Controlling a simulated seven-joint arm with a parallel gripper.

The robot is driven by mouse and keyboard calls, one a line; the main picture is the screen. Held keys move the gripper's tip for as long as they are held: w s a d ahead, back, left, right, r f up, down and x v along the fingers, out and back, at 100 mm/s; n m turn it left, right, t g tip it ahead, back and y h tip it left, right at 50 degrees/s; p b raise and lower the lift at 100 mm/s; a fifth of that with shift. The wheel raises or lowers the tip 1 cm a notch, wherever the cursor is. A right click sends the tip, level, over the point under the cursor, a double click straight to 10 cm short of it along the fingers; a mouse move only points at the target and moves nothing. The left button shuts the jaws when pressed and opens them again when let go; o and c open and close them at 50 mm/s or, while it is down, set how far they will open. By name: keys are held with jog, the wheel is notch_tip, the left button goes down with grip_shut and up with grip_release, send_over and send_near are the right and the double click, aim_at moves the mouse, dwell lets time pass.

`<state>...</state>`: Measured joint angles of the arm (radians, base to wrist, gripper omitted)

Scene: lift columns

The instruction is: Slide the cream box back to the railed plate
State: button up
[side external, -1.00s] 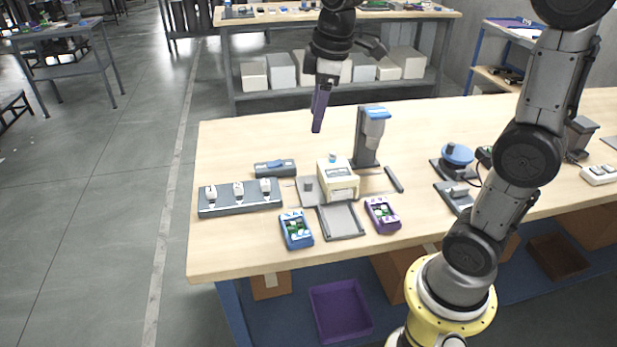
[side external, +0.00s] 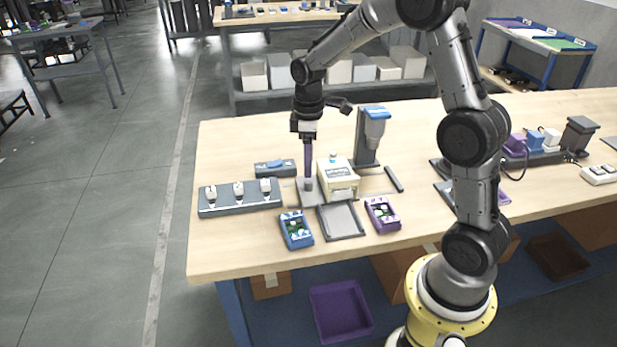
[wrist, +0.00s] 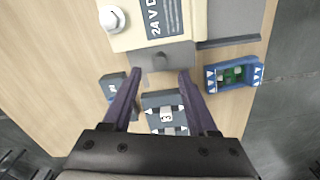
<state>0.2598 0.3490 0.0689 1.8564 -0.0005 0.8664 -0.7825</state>
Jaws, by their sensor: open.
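The cream box (side external: 338,178) stands upright on the table, with a white knob on top. In the wrist view the cream box (wrist: 150,22) fills the top edge and shows a dark "24 V" label. A grey plate (side external: 342,221) with raised edges lies in front of it. A flat grey piece (wrist: 180,55) with a small post sticks out from the box's left side. My gripper (side external: 308,184) points down just left of the box, its tips low near this post. In the wrist view my gripper (wrist: 160,73) is open, and the post lies between or just beyond its fingertips; contact is unclear.
A blue tray (side external: 297,229) and a purple tray (side external: 382,214) flank the grey plate. A grey strip with white knobs (side external: 240,197) and a blue-grey block (side external: 275,168) lie left. A blue-topped stand (side external: 370,135) rises behind the box; a loose grey bar (side external: 394,180) lies right.

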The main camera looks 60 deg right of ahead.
aim_at(308, 181)
jog(key=shift+f, duration=2.75)
jog(key=shift+c, duration=0.3)
grip_shut()
jog(key=shift+w+r, duration=0.1)
